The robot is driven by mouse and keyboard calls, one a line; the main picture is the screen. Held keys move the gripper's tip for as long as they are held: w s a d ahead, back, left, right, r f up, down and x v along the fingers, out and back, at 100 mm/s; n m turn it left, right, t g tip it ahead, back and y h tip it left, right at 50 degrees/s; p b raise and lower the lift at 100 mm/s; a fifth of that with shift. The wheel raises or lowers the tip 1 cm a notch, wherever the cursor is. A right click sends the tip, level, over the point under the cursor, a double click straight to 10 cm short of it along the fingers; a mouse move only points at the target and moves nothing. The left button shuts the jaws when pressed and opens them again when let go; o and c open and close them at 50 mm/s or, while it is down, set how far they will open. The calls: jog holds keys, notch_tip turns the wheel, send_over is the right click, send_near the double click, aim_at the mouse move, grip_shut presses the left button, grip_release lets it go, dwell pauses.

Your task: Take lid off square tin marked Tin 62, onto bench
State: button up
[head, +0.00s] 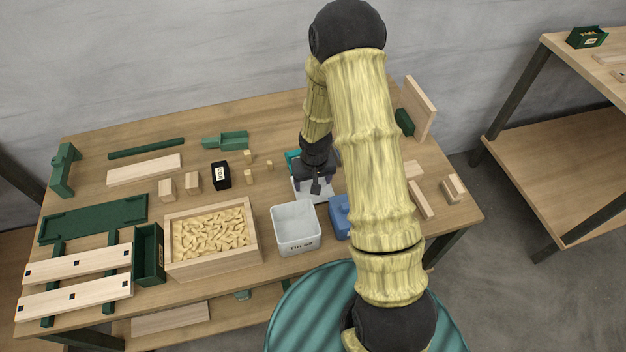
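The square white tin marked Tin 62 (297,243) stands on the bench near its front edge. Its top is open and I see into it; the inside looks empty. A pale flat square piece (300,194), which looks like its lid, lies just behind the tin, apart from it. My gripper (316,187) is low over this pale piece, pointing down. The gripper and arm cover part of the piece. The fingers are too small and dark to show whether they are open or hold the lid.
A blue container (340,219) stands right of the tin, partly hidden by my arm. A wooden crate (258,246) of small pale pieces is on the left. A black box (221,175) and small wooden blocks (193,182) stand behind it.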

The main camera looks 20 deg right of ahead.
jog(key=shift+f, duration=0.3)
dwell(0.5)
jog(key=o, duration=1.1)
jog(key=shift+r+p, duration=3.15)
jog(key=shift+r, duration=0.85)
